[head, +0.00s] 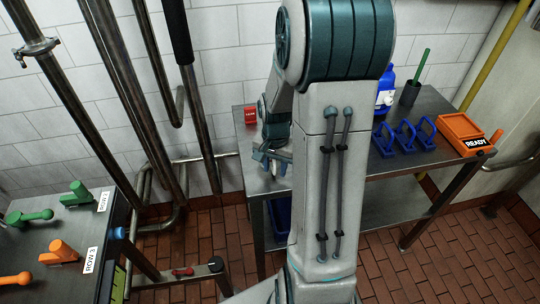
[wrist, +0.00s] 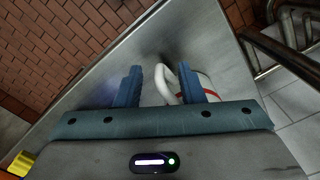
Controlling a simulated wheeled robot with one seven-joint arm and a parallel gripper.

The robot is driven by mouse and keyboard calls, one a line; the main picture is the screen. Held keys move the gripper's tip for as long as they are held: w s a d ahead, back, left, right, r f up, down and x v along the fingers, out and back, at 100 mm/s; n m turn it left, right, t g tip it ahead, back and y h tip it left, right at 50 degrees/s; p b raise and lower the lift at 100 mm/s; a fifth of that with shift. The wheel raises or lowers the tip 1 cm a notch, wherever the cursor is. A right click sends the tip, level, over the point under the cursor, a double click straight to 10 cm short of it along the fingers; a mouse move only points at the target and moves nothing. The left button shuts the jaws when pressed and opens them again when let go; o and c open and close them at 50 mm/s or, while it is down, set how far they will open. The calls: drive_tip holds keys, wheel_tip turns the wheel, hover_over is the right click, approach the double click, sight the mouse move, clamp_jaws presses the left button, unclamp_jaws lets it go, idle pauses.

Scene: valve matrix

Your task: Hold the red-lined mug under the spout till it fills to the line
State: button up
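The red-lined mug (wrist: 170,84) shows in the wrist view as a white curved handle and a piece of white body with a red line. Most of its body is hidden behind the right finger. My gripper (wrist: 161,68) is open, with its two blue fingers apart. The handle shows between the fingers, close to the right one; I cannot tell if they touch. In the head view my gripper (head: 272,163) is low over the left end of the steel table (head: 405,200), partly hidden by my arm. I cannot make out a spout in either view.
A red box (head: 250,115) sits at the table's back left. Blue racks (head: 405,137), a blue bottle (head: 386,88), a dark holder with a green stick (head: 410,92) and an orange READY tray (head: 460,132) stand to the right. Pipes and a valve panel (head: 65,240) are at left.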

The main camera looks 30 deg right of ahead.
drive_tip(key=shift+f, duration=0.9)
clamp_jaws()
